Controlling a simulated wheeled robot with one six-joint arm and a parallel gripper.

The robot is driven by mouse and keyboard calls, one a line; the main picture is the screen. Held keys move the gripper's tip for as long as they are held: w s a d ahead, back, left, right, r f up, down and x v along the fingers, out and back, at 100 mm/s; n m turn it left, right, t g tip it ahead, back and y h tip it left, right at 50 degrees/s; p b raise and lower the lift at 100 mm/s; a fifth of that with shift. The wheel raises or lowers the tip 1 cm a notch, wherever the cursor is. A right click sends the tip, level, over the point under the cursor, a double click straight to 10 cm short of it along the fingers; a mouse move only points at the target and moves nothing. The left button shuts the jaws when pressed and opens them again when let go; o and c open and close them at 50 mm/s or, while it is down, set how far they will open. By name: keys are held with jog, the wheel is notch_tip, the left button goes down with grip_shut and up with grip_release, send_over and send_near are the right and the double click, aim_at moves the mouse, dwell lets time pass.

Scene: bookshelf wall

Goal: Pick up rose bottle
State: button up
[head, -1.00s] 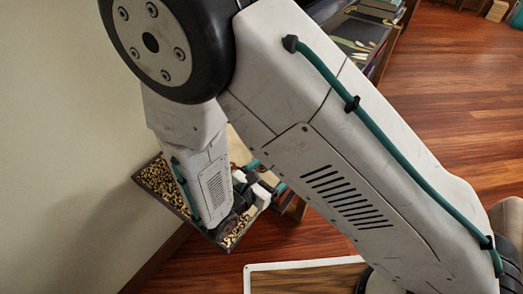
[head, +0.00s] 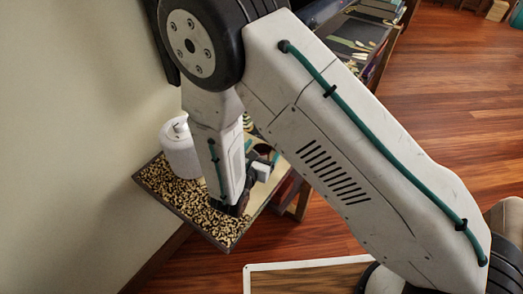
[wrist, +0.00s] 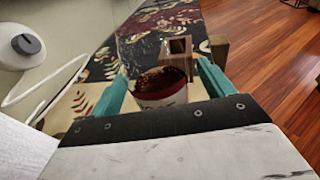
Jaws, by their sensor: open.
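My gripper (wrist: 168,88) is open, with a teal finger on each side of a round vessel (wrist: 163,98) in the wrist view. The vessel has a dark red rim band, a pale lower body and a speckled brown top. It sits between or just beyond the fingertips; I cannot tell if they touch it. I cannot make out a clear bottle shape, nor tell whether this vessel is the rose bottle. In the head view my gripper (head: 263,157) is low over the shelf top, partly hidden by my arm.
A small wooden box (wrist: 177,50) stands just behind the vessel. A white lidded pot (head: 180,150) stands near the wall, and also shows in the wrist view (wrist: 24,60). The patterned shelf top (head: 180,200) is bare at its near end. Wooden floor lies to the right.

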jog(key=c, duration=1.5)
